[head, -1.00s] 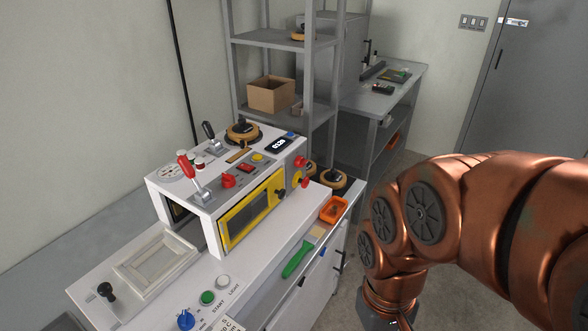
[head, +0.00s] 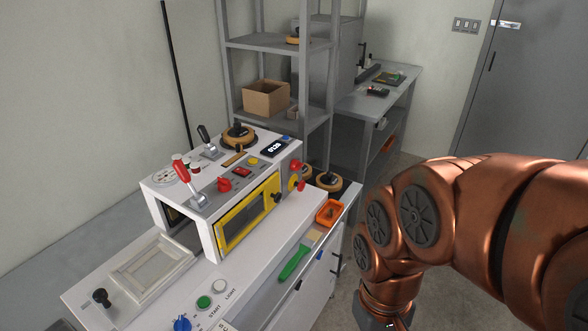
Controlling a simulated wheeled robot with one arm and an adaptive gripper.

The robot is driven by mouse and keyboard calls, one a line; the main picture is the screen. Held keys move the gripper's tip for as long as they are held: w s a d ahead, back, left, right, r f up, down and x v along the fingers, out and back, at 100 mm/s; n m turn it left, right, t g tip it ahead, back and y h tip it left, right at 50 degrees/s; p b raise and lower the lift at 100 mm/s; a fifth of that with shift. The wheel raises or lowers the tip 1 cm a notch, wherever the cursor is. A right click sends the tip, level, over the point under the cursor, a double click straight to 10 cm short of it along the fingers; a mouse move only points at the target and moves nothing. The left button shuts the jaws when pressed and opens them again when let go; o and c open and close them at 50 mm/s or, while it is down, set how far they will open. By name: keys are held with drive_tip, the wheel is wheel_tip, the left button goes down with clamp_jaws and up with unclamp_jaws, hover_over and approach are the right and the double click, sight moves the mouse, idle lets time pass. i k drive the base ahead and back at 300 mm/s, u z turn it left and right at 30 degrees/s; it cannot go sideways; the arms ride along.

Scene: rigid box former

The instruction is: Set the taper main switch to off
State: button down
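The white box-former machine (head: 208,240) stands on the bench at left centre. Its top panel carries a red lever (head: 181,170), a black lever (head: 205,135), a red knob (head: 224,185), a small red switch (head: 242,172) and a yellow button (head: 252,162). A red rotary handle on a yellow plate (head: 292,182) sits on its right end face. I cannot read which of these is labelled as the taper main switch, nor its position. My copper arm comes in from the right, apart from the machine. My gripper's fingers are below the picture's edge.
A green-handled brush (head: 294,262) and an orange tray (head: 328,212) lie along the bench's right side. Green START (head: 203,302) and white LIGHT (head: 219,286) buttons are in front. A shelf with a cardboard box (head: 266,98) stands behind. Floor shows beyond the bench.

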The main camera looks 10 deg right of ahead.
sight(295, 164)
drive_tip(key=k, duration=0.5)
drive_tip(key=u, duration=0.7)
drive_tip(key=i, duration=0.75)
drive_tip(key=z, duration=0.25)
